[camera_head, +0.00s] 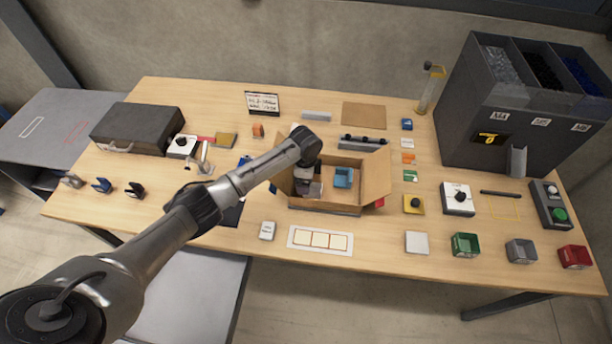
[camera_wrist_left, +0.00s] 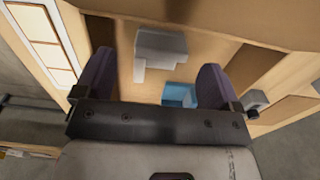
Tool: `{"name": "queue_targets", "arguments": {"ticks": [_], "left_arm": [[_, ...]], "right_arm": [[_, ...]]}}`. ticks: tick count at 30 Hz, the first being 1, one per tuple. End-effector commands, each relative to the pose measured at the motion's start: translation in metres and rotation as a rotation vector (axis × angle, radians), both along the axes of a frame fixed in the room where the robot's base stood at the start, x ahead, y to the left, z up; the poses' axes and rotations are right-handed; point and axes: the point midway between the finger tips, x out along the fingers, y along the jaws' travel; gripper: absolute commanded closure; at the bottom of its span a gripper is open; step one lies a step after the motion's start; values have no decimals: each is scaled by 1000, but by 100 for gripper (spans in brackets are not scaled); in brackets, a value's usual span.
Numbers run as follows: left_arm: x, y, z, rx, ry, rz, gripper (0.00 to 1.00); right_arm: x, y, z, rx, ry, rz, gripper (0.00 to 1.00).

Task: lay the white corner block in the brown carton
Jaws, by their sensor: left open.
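The brown carton (camera_head: 325,208) stands open on the table with its flaps spread. My left gripper (camera_head: 305,186) reaches down into the left part of the carton. In the left wrist view its two fingers (camera_wrist_left: 156,62) are spread apart. The white corner block (camera_wrist_left: 160,44), an L shape that looks light grey, shows between and just beyond the fingers, against the carton's brown inside. I see no finger touching it. In the head view the block is mostly hidden by the gripper. A blue block (camera_head: 343,177) lies in the carton to the right; part of it (camera_wrist_left: 180,94) shows in the wrist view.
A yellow block (camera_head: 413,204) and a white switch box (camera_head: 457,198) stand to the right. Coloured bins, including a green one (camera_head: 465,244), line the front right.

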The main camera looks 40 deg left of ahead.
Motion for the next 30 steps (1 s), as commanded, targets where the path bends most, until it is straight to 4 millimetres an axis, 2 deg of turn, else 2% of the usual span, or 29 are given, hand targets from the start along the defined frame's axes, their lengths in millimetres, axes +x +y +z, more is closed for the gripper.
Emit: {"name": "queue_targets", "arguments": {"ticks": [2, 12, 18, 24, 30], "left_arm": [[-1, 3, 9, 3, 2, 3, 11], [1, 2, 78, 3, -4, 3, 11], [1, 1, 108, 2, -3, 3, 11], [1, 2, 124, 3, -3, 4, 11], [0, 1, 128, 3, -1, 4, 11]], "right_arm": [[1, -1, 1, -2, -1, 1, 11], [0, 0, 10, -1, 0, 1, 11], [0, 1, 13, 3, -1, -1, 11], [0, 2, 15, 7, -1, -4, 11], [0, 2, 15, 8, -1, -5, 11]]}}
